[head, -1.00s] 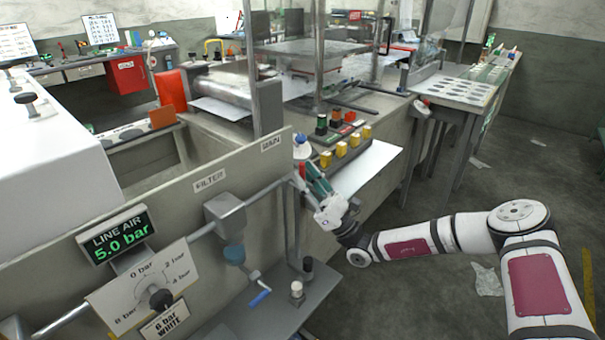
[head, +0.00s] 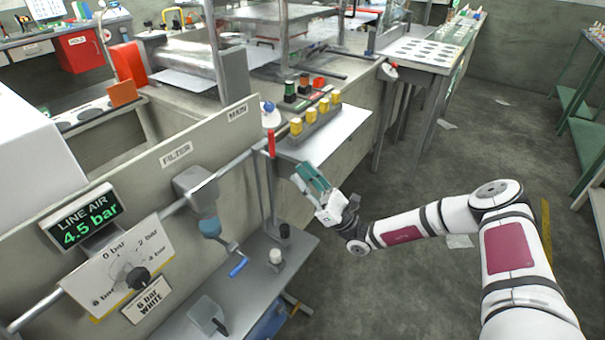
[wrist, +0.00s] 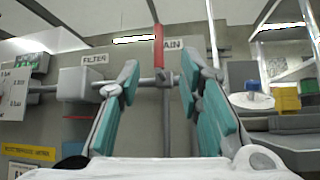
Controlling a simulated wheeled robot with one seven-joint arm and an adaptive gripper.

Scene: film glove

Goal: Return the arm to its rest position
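My gripper (head: 308,178) is in the air to the right of the air-line panel, over the floor side of the bench. Its two teal-padded fingers are spread apart in the wrist view (wrist: 160,78), with nothing held between them. The red valve handle (head: 271,143) stands upright on the pipe by the MAIN label. It also shows beyond the fingers in the wrist view (wrist: 158,46), apart from them. My arm reaches in from the right of the head view.
The line air display (head: 85,221) reads 4.5 bar above a dial with a black knob (head: 137,279). Yellow buttons (head: 310,122) and a white sheet (head: 325,138) lie behind my gripper. A lower grey shelf (head: 190,315) is below. Open floor (head: 420,215) is to the right.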

